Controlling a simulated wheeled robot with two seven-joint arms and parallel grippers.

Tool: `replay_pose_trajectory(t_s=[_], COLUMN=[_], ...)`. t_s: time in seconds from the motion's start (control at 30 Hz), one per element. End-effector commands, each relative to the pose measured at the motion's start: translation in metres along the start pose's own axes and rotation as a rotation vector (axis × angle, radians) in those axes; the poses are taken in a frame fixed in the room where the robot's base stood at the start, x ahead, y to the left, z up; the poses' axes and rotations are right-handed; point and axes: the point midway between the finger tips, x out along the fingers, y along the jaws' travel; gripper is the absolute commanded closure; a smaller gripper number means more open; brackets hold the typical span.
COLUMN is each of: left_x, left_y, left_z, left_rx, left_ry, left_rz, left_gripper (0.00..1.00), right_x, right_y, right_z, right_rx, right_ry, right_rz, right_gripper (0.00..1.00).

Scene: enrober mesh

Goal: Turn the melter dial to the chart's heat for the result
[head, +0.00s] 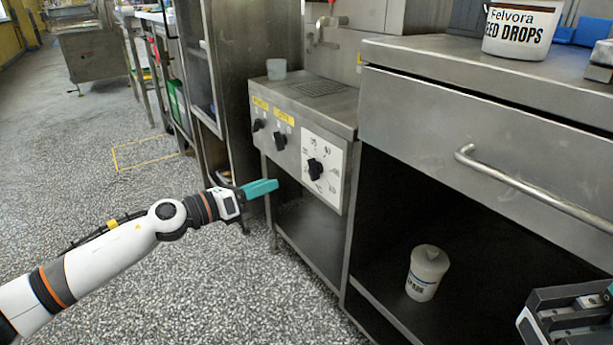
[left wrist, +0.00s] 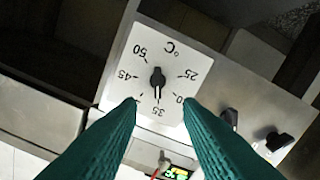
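The melter dial (head: 316,170) is a black knob on a white square plate (head: 333,199) on the front of a steel unit. In the left wrist view the dial (left wrist: 157,78) shows upside down, with 25, 35, 45, 50 and °C readable; the fingertips partly cover other numbers. Its pale line appears to point at 35. My left gripper (head: 262,188) has teal fingers, in front of and left of the dial, not touching it. In the left wrist view its fingers (left wrist: 160,102) are apart with nothing between them. My right gripper (head: 572,322) is partly cut off at the lower right. I see no readable chart.
Two other black knobs (head: 258,125) (head: 280,140) sit left of the dial under yellow labels. A grey cup (head: 276,69) stands on the unit. A drawer with a bar handle (head: 530,188) juts out at right, above a shelf with a white lidded jar (head: 426,275). Floor at left is open.

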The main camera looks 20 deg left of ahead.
Motion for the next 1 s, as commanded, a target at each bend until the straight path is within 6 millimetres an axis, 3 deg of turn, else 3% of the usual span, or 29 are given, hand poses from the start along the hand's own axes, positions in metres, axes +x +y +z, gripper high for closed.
replay_pose_trajectory(t_s=[0.6, 1.0], left_x=[0.103, 0.115], left_y=[0.003, 0.004], left_z=[0.001, 0.001], left_rx=[-0.009, -0.008], left_ry=[0.000, -0.002], left_rz=[0.007, 0.006], left_gripper=[0.67, 0.67], right_x=[-0.003, 0.004], right_y=[0.001, 0.001], right_z=[-0.001, 0.002], right_rx=[-0.001, -0.002], right_ry=[0.001, -0.020], right_rz=[0.003, 0.006], right_gripper=[1.00, 1.00])
